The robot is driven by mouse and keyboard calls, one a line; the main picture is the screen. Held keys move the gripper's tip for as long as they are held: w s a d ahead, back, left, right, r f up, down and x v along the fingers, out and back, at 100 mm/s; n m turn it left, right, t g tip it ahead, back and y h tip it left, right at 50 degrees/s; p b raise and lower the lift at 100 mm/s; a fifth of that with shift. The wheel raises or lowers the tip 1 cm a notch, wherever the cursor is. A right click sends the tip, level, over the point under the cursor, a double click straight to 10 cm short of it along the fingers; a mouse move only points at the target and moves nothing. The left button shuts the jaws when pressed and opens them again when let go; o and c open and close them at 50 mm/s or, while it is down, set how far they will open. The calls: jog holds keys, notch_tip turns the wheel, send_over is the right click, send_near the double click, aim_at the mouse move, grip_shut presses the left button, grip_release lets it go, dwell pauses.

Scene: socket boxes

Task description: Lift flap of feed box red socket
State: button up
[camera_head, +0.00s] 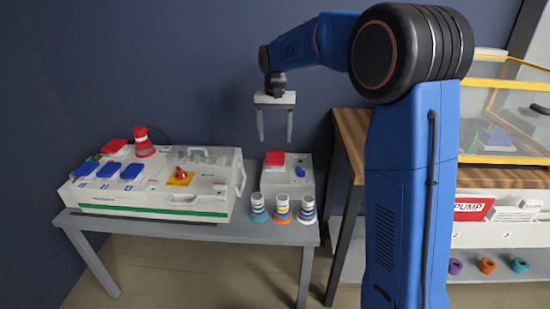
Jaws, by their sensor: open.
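No readable label shows which one is the feed box. My gripper (275,140) points down with its two fingers apart and empty. In the picture it is just above the small box's red flap, apart from it.
The large panel has several blue flaps (132,171), a red plug (143,142), a red switch on yellow (180,177) and a handle. Striped ring stacks (282,208) stand before the small box. A wood-topped bench (353,130) with a yellow-framed case (505,86) is right.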

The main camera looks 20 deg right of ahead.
aim_at(275, 163)
notch_tip(275, 163, down, 10)
dwell(0.5)
jog(key=c, duration=1.4)
